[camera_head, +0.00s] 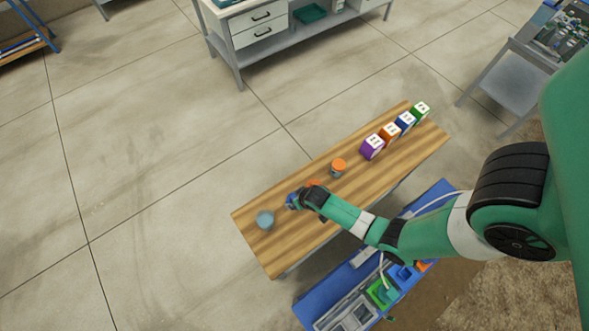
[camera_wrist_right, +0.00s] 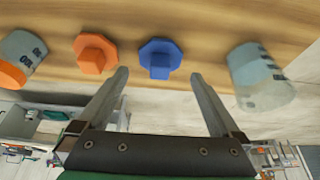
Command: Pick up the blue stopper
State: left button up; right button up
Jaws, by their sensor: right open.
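The blue stopper (camera_wrist_right: 160,58) lies on the wooden bench in the right wrist view, between and just beyond the open fingertips of my right gripper (camera_wrist_right: 159,76). The fingers appear apart from it. In the head view my right gripper (camera_head: 298,198) is low over the bench and largely covers the stopper; only a bit of blue shows there. An orange stopper (camera_wrist_right: 95,54) lies to the left of the blue one in the wrist view, outside the left finger. My left gripper is not in view.
A grey-blue beaker (camera_wrist_right: 260,78) stands close to the right finger in the wrist view. A jar with orange (camera_wrist_right: 22,58) is at far left. Several coloured numbered blocks (camera_head: 389,132) line the far end of the wooden bench (camera_head: 275,258). A blue lower surface (camera_head: 310,310) holds parts.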

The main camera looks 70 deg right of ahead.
jog(key=shift+w, duration=0.1)
jog(key=b+x, duration=0.2)
jog(key=x, duration=0.3)
jog(key=shift+d+f, duration=0.1)
jog(key=c, duration=1.2)
